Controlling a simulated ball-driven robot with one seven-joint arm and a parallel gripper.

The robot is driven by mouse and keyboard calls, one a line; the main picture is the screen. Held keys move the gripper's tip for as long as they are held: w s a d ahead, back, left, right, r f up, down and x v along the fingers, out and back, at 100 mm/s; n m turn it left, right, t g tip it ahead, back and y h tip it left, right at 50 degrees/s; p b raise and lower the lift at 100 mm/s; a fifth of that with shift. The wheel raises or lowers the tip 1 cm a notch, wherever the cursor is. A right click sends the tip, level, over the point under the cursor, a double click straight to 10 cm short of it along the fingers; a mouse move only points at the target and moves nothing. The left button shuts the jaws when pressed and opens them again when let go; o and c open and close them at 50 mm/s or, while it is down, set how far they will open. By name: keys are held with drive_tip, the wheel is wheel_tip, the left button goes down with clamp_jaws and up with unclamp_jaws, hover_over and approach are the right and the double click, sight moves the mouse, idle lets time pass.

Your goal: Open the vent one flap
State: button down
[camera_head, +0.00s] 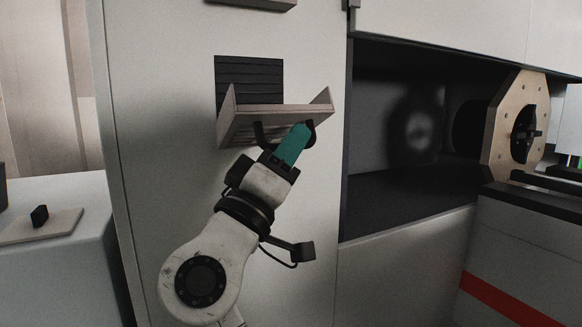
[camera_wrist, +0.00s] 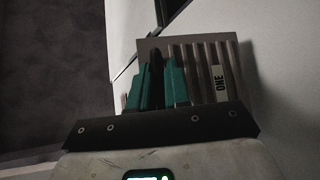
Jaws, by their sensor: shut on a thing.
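The vent one flap (camera_head: 240,125) is a pale tray-like panel with side walls. It is tilted out from the white wall, below a dark slatted vent opening (camera_head: 248,75). In the wrist view the ribbed flap (camera_wrist: 228,55) shows a label reading "ONE" (camera_wrist: 219,83). My gripper (camera_head: 301,132), with teal fingers, is at the flap's front underside, shut on its dark handle (camera_head: 311,128). The fingers also show in the wrist view (camera_wrist: 159,78) with a dark part between them. The fingers hide much of the handle.
To the right is a dark recessed bay (camera_head: 375,185), with a wooden octagonal plate (camera_head: 499,135) at its far side. A pale counter (camera_head: 60,260) on the left holds a board (camera_head: 55,228) with a small black block. Another pale ledge (camera_head: 252,3) is above the vent.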

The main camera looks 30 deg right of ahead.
wheel_tip(320, 180, down, 6)
drive_tip(key=w+m+g+h+b, duration=0.1)
drive_tip(key=m+b, duration=0.3)
drive_tip(key=b, duration=0.6)
drive_tip(key=shift+w+f+g+h, duration=0.2)
drive_tip(key=shift+f+g+h, duration=0.05)
drive_tip(key=shift+g+h, duration=0.6)
drive_tip(key=shift+t, duration=0.25)
drive_tip(key=c, duration=1.2)
unclamp_jaws()
drive_tip(key=shift+a, duration=0.1)
drive_tip(key=p+v, duration=0.2)
drive_tip(key=v, duration=0.8)
drive_tip(key=shift+s+a+f, duration=0.1)
drive_tip(key=shift+a+f, duration=0.1)
drive_tip(key=shift+a, duration=0.1)
